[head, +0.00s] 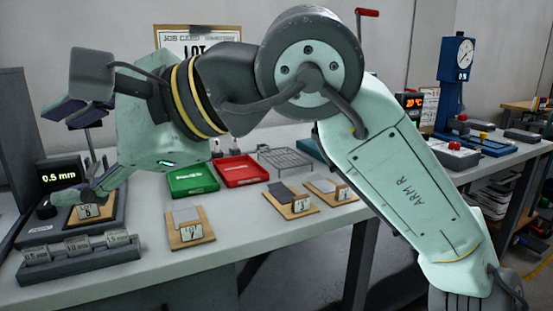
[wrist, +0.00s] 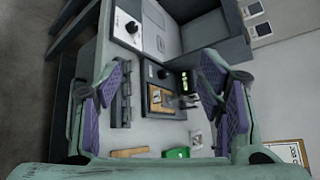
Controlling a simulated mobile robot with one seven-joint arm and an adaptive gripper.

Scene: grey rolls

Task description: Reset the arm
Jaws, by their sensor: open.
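My arm reaches from the lower right across the head view, bent at a raised joint, with its end over the left part of the table. My gripper (head: 78,148) is open and empty, its two purple-padded fingers wide apart. In the wrist view my gripper (wrist: 168,106) also shows open, with nothing between the pads. Beyond the fingers a wooden card (wrist: 160,98) lies on a dark device base. It also shows in the head view (head: 82,213), numbered 8, below the fingers and apart from them. My arm hides part of the table and back wall.
A 0.5 mm display (head: 58,178) and a slotted grey block (head: 78,260) stand at the left. A green tray (head: 192,178), a red tray (head: 242,170), a wire rack (head: 286,158) and several wooden cards (head: 190,232) are on the table (head: 285,232). A blue gauge stand (head: 455,85) is farther right.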

